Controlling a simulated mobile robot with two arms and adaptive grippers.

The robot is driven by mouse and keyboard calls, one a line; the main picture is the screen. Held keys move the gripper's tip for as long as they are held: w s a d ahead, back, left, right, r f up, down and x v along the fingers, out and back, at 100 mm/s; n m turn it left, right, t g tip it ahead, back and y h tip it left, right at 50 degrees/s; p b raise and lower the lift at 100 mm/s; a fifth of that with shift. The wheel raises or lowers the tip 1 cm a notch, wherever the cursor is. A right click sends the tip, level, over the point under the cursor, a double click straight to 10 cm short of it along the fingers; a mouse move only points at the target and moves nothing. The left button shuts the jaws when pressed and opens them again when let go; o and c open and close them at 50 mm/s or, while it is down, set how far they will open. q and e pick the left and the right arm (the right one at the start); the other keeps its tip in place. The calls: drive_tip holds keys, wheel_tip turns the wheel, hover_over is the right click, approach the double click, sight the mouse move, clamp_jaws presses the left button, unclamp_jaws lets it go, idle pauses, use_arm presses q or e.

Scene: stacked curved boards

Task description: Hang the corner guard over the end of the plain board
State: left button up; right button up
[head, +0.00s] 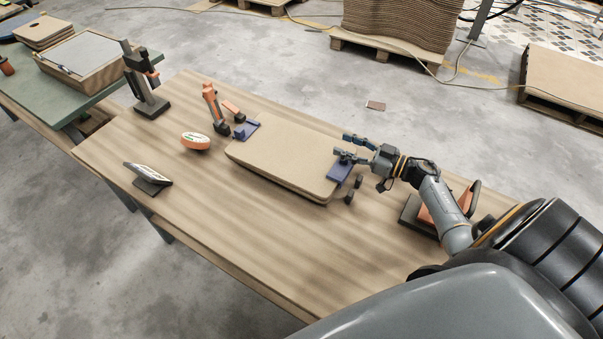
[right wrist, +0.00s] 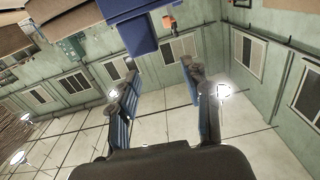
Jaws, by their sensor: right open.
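A stack of curved tan boards (head: 280,158) lies on the wooden table. One blue corner guard (head: 247,130) sits at the stack's far left end. I cannot tell which board is the plain one. My left gripper is out of view.
An orange-handled tool (head: 211,103), an orange and white oval thing (head: 195,141), a tablet on a stand (head: 151,175) and a black stand (head: 147,85) are on the table's left. An orange and black thing (head: 437,215) is near my right arm. The front of the table is clear.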

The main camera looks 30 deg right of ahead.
wheel_tip(320, 180, up, 5)
drive_tip(key=p, duration=0.2)
drive_tip(key=shift+p, duration=0.3)
drive_tip(key=shift+w+f+b, duration=0.1)
drive_tip(key=shift+f+b, duration=0.4)
drive_tip(key=shift+b, duration=0.3)
use_arm(q)
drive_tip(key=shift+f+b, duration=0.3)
drive_tip(key=shift+b, duration=0.95)
use_arm(e)
drive_tip(key=s+a+r+m+h, duration=0.2)
drive_tip(key=s+a, duration=0.2)
drive_tip(key=a, duration=0.3)
drive_tip(key=s+a+r+m+t+h, duration=0.1)
drive_tip(key=s+a+r+h, duration=0.1)
drive_tip(key=a, duration=0.6)
drive_tip(key=s+a+r+m+t+h, duration=0.1)
drive_tip(key=s+a+r+m+h, duration=0.1)
drive_tip(key=s+a, duration=0.4)
drive_tip(key=shift+s+a+r+m+h, duration=0.3)
drive_tip(key=shift+a+r+h, duration=0.15)
drive_tip(key=shift+a+h, duration=0.7)
drive_tip(key=shift+w, duration=0.1)
